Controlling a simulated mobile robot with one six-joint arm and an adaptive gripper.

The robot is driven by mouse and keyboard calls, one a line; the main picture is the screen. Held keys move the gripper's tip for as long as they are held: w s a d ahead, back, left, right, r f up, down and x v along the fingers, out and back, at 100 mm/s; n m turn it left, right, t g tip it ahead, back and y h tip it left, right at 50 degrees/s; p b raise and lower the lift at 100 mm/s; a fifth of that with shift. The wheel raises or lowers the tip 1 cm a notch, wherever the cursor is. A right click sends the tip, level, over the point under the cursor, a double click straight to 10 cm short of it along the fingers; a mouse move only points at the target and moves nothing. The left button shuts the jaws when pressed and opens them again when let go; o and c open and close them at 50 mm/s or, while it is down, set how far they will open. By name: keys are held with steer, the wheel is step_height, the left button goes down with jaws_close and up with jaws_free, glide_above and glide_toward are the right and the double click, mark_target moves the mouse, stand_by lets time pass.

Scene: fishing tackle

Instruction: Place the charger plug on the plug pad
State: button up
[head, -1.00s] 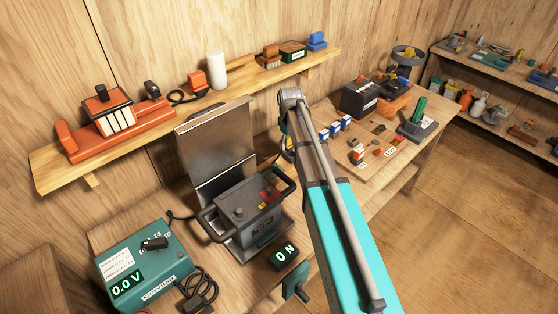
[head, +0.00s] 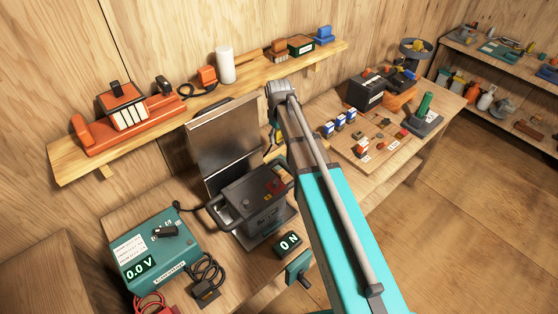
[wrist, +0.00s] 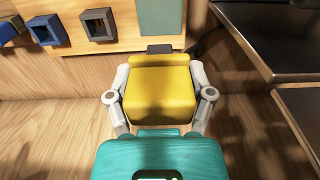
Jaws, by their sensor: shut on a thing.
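My gripper (wrist: 160,100) is shut on a yellow block (wrist: 160,88) with a short dark end, apparently the charger plug; a finger lies against each side. The wrist view shows it over wood planks. A flat teal square (wrist: 162,17) on a wooden panel lies just beyond it; I cannot tell whether this is the plug pad. In the head view my arm hides most of the gripper, and only a little yellow (head: 278,136) shows left of the arm's far end.
A teal charger box (head: 157,255) reading 0.0 V stands front left, with a dark battery (head: 252,205) beside my arm. A wall shelf (head: 190,110) runs behind. Square sockets (wrist: 98,24) line the panel at left in the wrist view. A dark edge (wrist: 275,40) is at right.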

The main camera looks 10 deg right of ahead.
steer(key=shift+f+b, duration=3.05)
steer(key=shift+f, duration=0.1)
steer(key=shift+f+b, duration=1.85)
steer(key=shift+f, duration=0.1)
steer(key=o, duration=1.1)
steer(key=shift+o, duration=0.2)
steer(key=shift+r, duration=0.2)
step_height(320, 180, up, 12)
steer(key=p, duration=1.2)
steer(key=shift+f, duration=0.1)
